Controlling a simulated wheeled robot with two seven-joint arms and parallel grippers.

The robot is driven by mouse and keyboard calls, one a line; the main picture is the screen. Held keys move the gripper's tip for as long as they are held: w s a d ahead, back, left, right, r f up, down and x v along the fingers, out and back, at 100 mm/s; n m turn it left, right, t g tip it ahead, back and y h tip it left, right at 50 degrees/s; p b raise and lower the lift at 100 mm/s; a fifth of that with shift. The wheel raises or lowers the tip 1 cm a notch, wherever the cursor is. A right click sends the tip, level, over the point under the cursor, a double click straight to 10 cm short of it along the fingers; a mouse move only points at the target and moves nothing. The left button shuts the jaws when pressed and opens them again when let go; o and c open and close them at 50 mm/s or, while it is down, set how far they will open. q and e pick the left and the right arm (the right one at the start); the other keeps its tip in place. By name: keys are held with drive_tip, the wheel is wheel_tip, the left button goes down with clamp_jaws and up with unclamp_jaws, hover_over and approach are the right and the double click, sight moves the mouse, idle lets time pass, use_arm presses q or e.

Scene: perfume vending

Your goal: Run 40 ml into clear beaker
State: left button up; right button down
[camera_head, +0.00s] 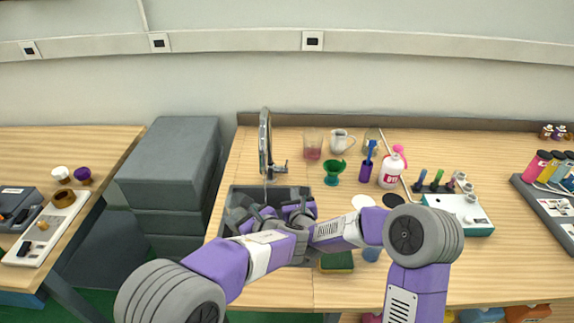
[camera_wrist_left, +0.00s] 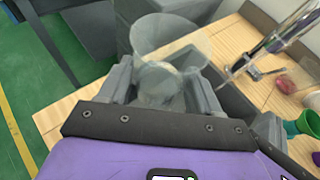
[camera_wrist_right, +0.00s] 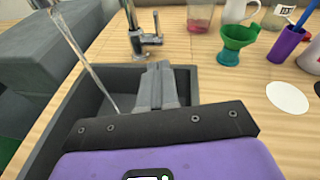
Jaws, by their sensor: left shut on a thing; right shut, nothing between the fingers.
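My left gripper (camera_wrist_left: 164,84) is shut on the clear beaker (camera_wrist_left: 172,40), whose open rim faces up in the left wrist view. Whether it holds liquid I cannot tell. The chrome tap (camera_head: 265,150) stands behind the sink (camera_head: 242,190); its side lever (camera_wrist_right: 152,40) shows in the right wrist view. A clear stream (camera_wrist_right: 85,62) runs down from the spout. In the left wrist view the stream (camera_wrist_left: 238,70) appears to the right of the beaker. My right gripper (camera_wrist_right: 157,85) is shut and empty over the sink, in front of the tap.
A pink-tinted glass (camera_head: 312,146), a white jug (camera_head: 340,141) and a green funnel-shaped cup (camera_head: 334,172) stand right of the tap. Further right are a purple holder (camera_head: 366,171), a white bottle (camera_head: 391,172) and a white-topped device (camera_head: 460,210). Grey blocks (camera_head: 170,165) stand left of the sink.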

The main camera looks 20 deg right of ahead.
drive_tip(key=r+x, duration=0.2)
drive_tip(key=x, duration=1)
drive_tip(key=shift+w+r, duration=0.25)
drive_tip(key=shift+r, duration=0.1)
drive_tip(key=shift+a+p, duration=0.1)
drive_tip(key=shift+p, duration=0.2)
